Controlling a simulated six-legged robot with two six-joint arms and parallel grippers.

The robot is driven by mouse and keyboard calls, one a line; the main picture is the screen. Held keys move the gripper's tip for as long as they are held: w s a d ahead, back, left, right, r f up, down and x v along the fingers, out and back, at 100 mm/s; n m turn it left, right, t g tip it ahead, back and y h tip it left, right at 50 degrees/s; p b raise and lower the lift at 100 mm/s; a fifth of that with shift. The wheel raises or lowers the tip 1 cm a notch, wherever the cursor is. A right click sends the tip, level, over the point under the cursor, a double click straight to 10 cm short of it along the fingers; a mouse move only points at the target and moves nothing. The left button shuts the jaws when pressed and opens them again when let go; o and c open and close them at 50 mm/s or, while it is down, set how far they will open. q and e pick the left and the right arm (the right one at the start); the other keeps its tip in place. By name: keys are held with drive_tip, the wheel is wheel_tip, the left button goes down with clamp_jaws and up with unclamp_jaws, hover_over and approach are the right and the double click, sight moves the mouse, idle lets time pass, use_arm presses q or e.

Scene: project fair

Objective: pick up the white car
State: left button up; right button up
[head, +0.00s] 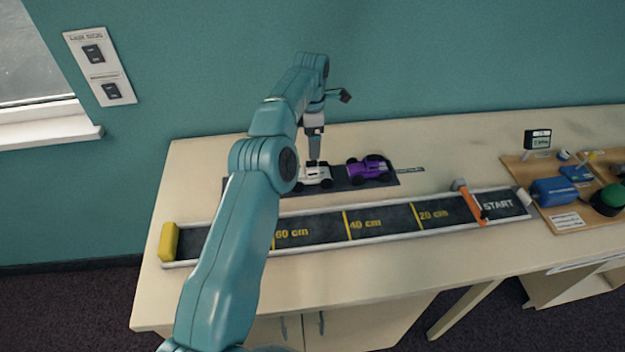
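The white car (319,176) sits on a dark mat (345,184) at the back of the table, partly hidden by my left arm. My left gripper (314,158) points down right over the white car, its fingertips at or close to the car's roof. The fingers show edge-on, so I cannot tell whether they are open or touch the car. My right gripper is not in view.
A purple car (370,169) stands on the mat just right of the white car. In front runs a marked track (385,225) with a yellow end block (169,241) and an orange gate (470,202). A board with a blue box (555,191) and green button (611,195) is at right.

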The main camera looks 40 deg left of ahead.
sight(312, 166)
use_arm(q)
drive_tip(key=f+b, duration=0.1)
drive_tip(key=f, duration=0.2)
drive_tip(key=f+b, duration=0.1)
drive_tip(key=f, duration=0.2)
drive_tip(key=shift+w+a+f, duration=0.1)
drive_tip(key=shift+a, duration=0.1)
drive_tip(key=shift+f, duration=0.3)
drive_tip(key=shift+d, duration=0.2)
drive_tip(key=shift+s+d+f, duration=0.1)
drive_tip(key=shift+s+f, duration=0.1)
drive_tip(key=shift+f, duration=0.2)
wheel_tip(312, 166, down, 4)
drive_tip(key=shift+w+f+p, duration=0.1)
drive_tip(key=shift+p, duration=0.4)
drive_tip(key=shift+f, duration=0.15)
drive_tip(key=c, duration=1.2)
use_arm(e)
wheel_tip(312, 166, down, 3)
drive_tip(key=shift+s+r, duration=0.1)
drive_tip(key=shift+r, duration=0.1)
